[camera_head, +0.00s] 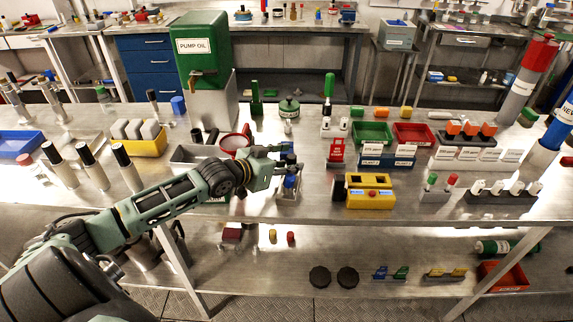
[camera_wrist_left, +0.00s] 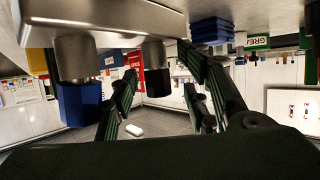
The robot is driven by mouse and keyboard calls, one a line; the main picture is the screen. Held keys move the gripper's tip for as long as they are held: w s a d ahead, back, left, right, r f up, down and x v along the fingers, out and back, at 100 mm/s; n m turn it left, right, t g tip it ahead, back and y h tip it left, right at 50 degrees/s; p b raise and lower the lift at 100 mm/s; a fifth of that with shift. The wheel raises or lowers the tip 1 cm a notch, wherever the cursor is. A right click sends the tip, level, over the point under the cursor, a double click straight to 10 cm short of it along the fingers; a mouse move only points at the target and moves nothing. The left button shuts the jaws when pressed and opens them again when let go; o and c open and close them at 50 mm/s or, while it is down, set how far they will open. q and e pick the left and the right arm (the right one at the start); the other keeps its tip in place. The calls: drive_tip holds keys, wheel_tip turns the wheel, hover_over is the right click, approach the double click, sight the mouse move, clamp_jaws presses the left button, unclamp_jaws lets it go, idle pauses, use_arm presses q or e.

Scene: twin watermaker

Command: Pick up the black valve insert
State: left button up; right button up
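In the left wrist view, which is upside down, the black valve insert (camera_wrist_left: 157,80) has a black end and a steel body. It stands at the edge of a metal block, ahead of my left gripper (camera_wrist_left: 162,85). The gripper's green-padded fingers are open, one on each side of the insert, with visible gaps. A blue valve insert (camera_wrist_left: 78,103) stands beside it. In the head view my left gripper (camera_head: 288,157) is over the bench at the small holder (camera_head: 287,197). The gripper hides the black insert there. My right gripper is not in view.
A yellow block (camera_head: 370,201) stands right of the gripper. A red-rimmed funnel (camera_head: 235,143) and grey tray (camera_head: 190,156) are close on the left. Green (camera_head: 372,131) and red (camera_head: 415,132) bins stand behind to the right. The bench front is mostly clear.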

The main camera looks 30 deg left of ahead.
use_arm(q)
drive_tip(key=shift+s+d+f, duration=0.1)
drive_tip(key=shift+s+f, duration=0.05)
drive_tip(key=shift+f, duration=0.25)
drive_tip(key=shift+s+d+f, duration=0.1)
drive_tip(key=shift+f, duration=0.3)
clamp_jaws()
drive_tip(key=shift+w+r, duration=0.2)
drive_tip(key=shift+r, duration=0.35)
drive_tip(key=r, duration=0.2)
drive_tip(key=shift+w+a+r+b, duration=0.2)
drive_tip(key=shift+w+r+b, duration=0.05)
drive_tip(key=shift+r+b, duration=0.1)
drive_tip(key=s+d+r, duration=0.7)
drive_tip(key=s+r, duration=0.1)
drive_tip(key=s, duration=0.1)
drive_tip(key=shift+d, duration=0.4)
